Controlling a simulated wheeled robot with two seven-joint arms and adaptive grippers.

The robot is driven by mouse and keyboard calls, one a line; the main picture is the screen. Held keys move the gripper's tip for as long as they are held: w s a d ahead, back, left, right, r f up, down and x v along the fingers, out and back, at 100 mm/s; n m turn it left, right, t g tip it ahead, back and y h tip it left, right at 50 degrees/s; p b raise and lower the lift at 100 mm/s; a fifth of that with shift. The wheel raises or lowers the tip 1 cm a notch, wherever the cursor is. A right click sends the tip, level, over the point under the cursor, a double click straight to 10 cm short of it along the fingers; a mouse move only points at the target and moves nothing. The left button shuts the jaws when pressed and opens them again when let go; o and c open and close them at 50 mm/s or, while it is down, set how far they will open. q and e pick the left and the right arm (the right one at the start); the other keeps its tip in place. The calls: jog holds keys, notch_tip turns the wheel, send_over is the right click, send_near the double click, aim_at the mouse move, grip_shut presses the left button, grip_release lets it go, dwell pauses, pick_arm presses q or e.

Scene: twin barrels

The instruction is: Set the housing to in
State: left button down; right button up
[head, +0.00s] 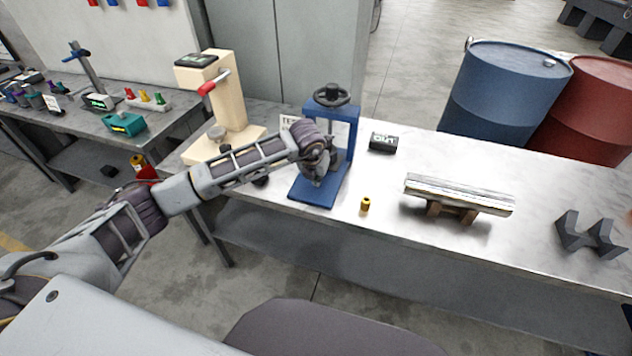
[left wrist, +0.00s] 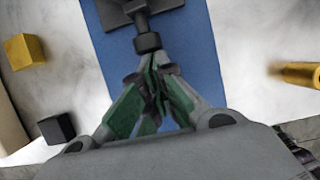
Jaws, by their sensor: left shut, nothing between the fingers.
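A blue press (head: 340,130) with a black handwheel (head: 331,95) stands on the workbench, its flat blue base (head: 313,192) towards me. My left gripper (head: 318,180) is inside the press frame above this base, shut and empty. In the left wrist view, its closed green-padded fingers (left wrist: 152,92) point at a dark stem and block (left wrist: 148,42) over the blue base. I cannot tell whether that dark part is the housing or part of the press. My arm and gripper hide much of the press's middle. My right gripper is not in view.
A small brass cylinder (head: 365,204) stands right of the press. Farther right are a slab on supports (head: 458,194) and a grey V-shaped block (head: 589,235). A cream stand with a red handle (head: 222,92) is left. Bench surface between them is clear.

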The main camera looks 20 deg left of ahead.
pick_arm(q)
jog(key=shift+w+b, duration=0.5)
jog(key=shift+w, duration=0.6)
jog(key=shift+r, duration=0.1)
jog(key=shift+w, duration=0.1)
jog(key=shift+a, duration=0.1)
